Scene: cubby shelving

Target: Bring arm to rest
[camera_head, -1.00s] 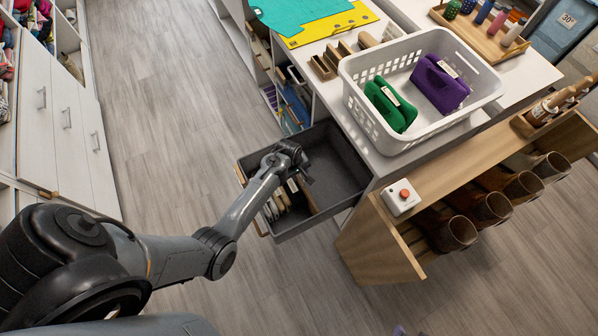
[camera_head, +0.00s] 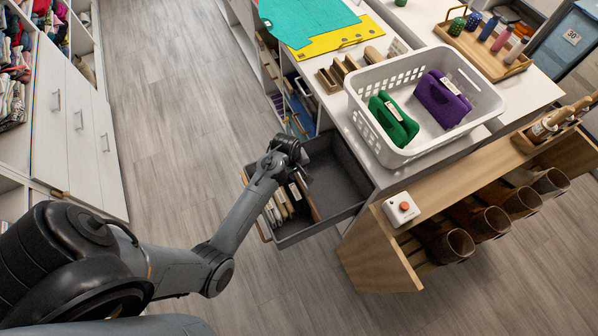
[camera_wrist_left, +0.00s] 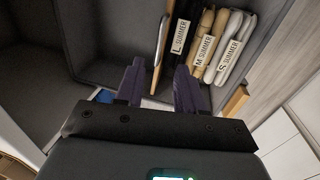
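My left gripper (camera_head: 299,166) is above the open dark grey drawer (camera_head: 345,212). In the left wrist view the left gripper (camera_wrist_left: 158,76) has its two purple fingers apart with nothing between them. In the head view these folders (camera_head: 290,202) are at the drawer's near left end, partly hidden by my wrist. My right gripper is not in view.
A white basket (camera_head: 368,128) with a green and a purple pouch stands on the counter to the right. Below it, a wooden rack (camera_head: 385,262) has a box with a red button (camera_head: 403,207). White cabinets (camera_head: 75,130) line the left. The floor between is clear.

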